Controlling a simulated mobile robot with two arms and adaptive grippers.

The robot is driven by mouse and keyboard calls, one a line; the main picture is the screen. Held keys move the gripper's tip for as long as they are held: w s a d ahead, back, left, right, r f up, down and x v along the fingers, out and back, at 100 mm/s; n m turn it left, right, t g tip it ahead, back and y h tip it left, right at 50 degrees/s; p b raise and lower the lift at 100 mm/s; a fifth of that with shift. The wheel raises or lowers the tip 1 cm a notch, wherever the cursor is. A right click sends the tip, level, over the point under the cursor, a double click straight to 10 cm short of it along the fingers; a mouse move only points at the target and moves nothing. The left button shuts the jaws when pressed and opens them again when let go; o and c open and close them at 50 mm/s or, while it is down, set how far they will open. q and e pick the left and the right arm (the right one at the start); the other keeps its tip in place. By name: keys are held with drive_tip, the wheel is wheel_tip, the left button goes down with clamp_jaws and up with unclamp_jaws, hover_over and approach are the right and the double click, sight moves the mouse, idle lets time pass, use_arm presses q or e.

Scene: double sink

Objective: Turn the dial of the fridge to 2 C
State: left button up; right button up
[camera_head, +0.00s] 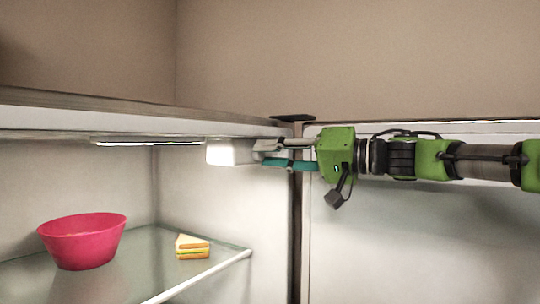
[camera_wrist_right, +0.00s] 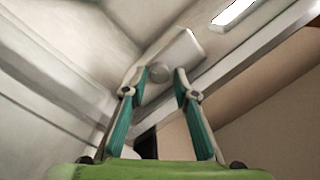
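The fridge's dial (camera_wrist_right: 160,73) is a small round grey knob on a white box (camera_head: 232,152) mounted high on the inner side wall of the fridge. The box also shows in the right wrist view (camera_wrist_right: 186,48). My right gripper (camera_head: 264,154) reaches in from the right, next to the box. In the wrist view, the fingertips of my right gripper (camera_wrist_right: 160,80) stand apart on either side of the dial, with the dial between them. I cannot tell whether they touch it. The dial's markings and setting are not readable, and the dial is hidden in the head view. My left gripper is not in view.
A pink bowl (camera_head: 82,240) and a sandwich piece (camera_head: 192,246) are on the glass shelf (camera_head: 150,284) below. The fridge ceiling has a light strip (camera_head: 150,142). The open door (camera_head: 420,240) is at right, behind and below my right arm.

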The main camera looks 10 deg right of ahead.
drive_tip(key=shift+w+a, duration=0.15)
drive_tip(key=shift+a, duration=0.1)
drive_tip(key=shift+w, duration=0.1)
drive_tip(key=shift+d, duration=0.1)
clamp_jaws()
drive_tip(key=shift+f+m, duration=0.1)
drive_tip(key=shift+m, duration=1)
unclamp_jaws()
